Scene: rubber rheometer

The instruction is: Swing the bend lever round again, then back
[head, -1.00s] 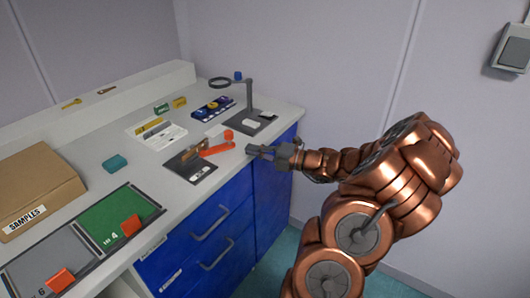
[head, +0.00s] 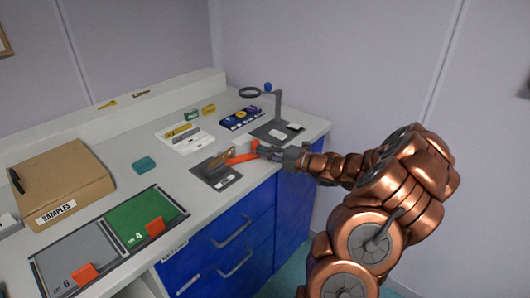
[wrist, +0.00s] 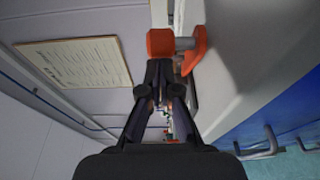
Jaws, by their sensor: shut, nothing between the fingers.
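The bend lever (head: 240,158) is an orange arm on a dark bending fixture (head: 216,173) near the bench's front edge. It points right, towards my gripper. In the wrist view its orange knob (wrist: 160,43) stands just beyond the fingertips, with the orange arm (wrist: 196,48) to its right. My gripper (head: 264,151) is shut and empty, at the lever's free end. In the wrist view the closed fingers (wrist: 158,75) point at the knob; I cannot tell whether they touch it. In the head view the fingers partly cover the lever's end.
A magnifier stand (head: 277,110) stands behind my gripper. A white tray (head: 187,136) and a blue case (head: 241,118) lie behind the fixture. A green mat (head: 138,211) with an orange block and a SAMPLES box (head: 62,180) are to the left. Blue drawers (head: 235,232) are below.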

